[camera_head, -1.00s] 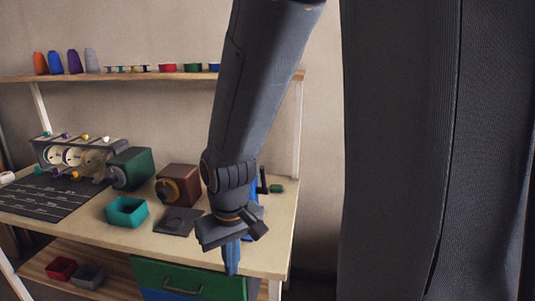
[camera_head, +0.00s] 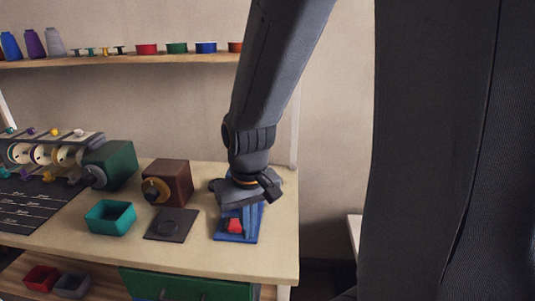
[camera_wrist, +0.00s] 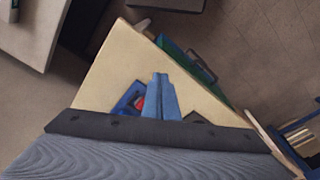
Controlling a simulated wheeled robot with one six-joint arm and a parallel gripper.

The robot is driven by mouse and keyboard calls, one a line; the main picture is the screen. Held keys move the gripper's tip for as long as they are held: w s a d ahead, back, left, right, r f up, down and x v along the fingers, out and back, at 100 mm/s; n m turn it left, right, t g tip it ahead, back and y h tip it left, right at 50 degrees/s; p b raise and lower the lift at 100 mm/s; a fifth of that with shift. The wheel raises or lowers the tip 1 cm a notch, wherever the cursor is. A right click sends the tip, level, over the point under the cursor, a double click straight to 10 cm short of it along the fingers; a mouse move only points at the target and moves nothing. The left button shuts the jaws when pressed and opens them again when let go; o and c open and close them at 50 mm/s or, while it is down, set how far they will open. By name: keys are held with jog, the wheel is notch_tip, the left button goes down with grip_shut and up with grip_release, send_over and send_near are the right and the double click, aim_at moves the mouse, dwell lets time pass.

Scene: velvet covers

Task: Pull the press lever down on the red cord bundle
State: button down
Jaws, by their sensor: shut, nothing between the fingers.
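The blue press (camera_head: 227,238) stands at the right end of the workbench, and it also shows beside my fingers in the wrist view (camera_wrist: 123,98). The red cord bundle (camera_head: 235,225) sits on its base, partly visible in the wrist view (camera_wrist: 139,103). My gripper (camera_head: 251,228) is over the press, its blue fingers pointing down beside the red bundle. In the wrist view the fingers (camera_wrist: 160,80) are shut together with nothing between them. The press lever is hidden behind my gripper and wrist. I cannot tell whether the fingers touch the press.
A dark square plate (camera_head: 171,224), a brown box with a dial (camera_head: 168,181), a green box (camera_head: 110,164) and a teal tray (camera_head: 110,217) stand to the left on the workbench (camera_head: 190,257). A shelf (camera_head: 130,58) with spools runs above. The bench's right edge is close.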

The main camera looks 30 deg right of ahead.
jog(key=w+d+r+m, duration=0.4)
jog(key=w+d+r, duration=0.4)
jog(key=w+d, duration=0.1)
jog(key=w+d+r+m+b, duration=0.1)
jog(key=w+d+r+m, duration=0.3)
jog(key=w+d+r, duration=0.5)
jog(key=w, duration=0.3)
jog(key=shift+w+d, duration=0.2)
jog(key=shift+w, duration=0.1)
jog(key=shift+s+a+f+p, duration=0.35)
jog(key=shift+f+p, duration=0.35)
jog(key=shift+f, duration=1.15)
jog(key=shift+s+a+f+p, duration=0.15)
jog(key=shift+a+f+p, duration=0.45)
jog(key=shift+f, duration=1.25)
jog(key=shift+s+a+f+p, duration=0.3)
jog(key=shift+f+p, duration=0.5)
jog(key=shift+f, duration=1.05)
